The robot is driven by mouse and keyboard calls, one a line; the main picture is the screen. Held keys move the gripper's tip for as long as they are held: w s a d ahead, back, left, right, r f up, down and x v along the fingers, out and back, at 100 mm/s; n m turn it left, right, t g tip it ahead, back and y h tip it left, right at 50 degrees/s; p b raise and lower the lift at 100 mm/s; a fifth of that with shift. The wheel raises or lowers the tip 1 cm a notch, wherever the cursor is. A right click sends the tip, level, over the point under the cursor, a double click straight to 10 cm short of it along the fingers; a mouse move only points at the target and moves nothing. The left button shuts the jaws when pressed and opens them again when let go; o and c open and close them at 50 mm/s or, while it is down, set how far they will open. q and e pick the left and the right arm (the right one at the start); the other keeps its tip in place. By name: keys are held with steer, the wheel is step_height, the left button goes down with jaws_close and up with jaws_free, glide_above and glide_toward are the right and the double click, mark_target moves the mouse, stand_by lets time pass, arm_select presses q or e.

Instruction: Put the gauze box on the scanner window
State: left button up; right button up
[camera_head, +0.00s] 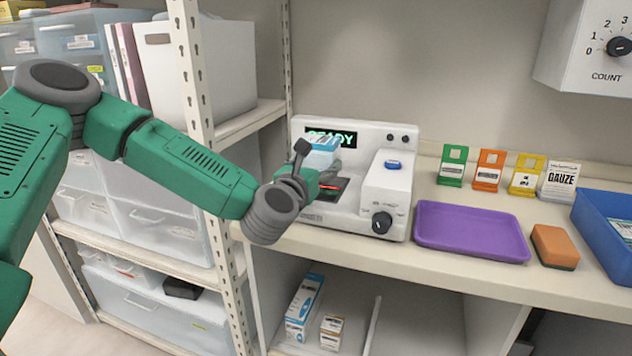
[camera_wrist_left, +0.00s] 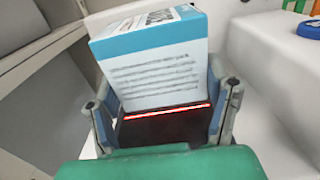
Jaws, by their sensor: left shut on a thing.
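The gauze box (camera_wrist_left: 155,62), white with a light blue top band and printed lines, is held between the two fingers of my left gripper (camera_wrist_left: 165,108). In the head view the box (camera_head: 322,147) shows in front of the scanner's READY display, and my left gripper (camera_head: 312,170) is shut on it. The scanner (camera_head: 385,185) is a white machine on the counter. Its dark scanner window (camera_head: 338,190) carries a red light line, also visible below the box in the wrist view (camera_wrist_left: 165,128). Whether the box touches the window I cannot tell. My right gripper is out of view.
A purple tray (camera_head: 472,232) lies right of the scanner, with an orange sponge (camera_head: 555,247) and a blue bin (camera_head: 610,228) beyond. Several coloured card holders and a GAUZE sign (camera_head: 560,181) stand behind. A metal shelf post (camera_head: 200,110) stands near my left arm.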

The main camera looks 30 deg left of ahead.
arm_select(q)
steer(key=f, duration=0.1)
steer(key=a+f, duration=0.1)
steer(key=f, duration=0.1)
steer(key=shift+f+b, duration=0.3)
steer(key=shift+f, duration=0.1)
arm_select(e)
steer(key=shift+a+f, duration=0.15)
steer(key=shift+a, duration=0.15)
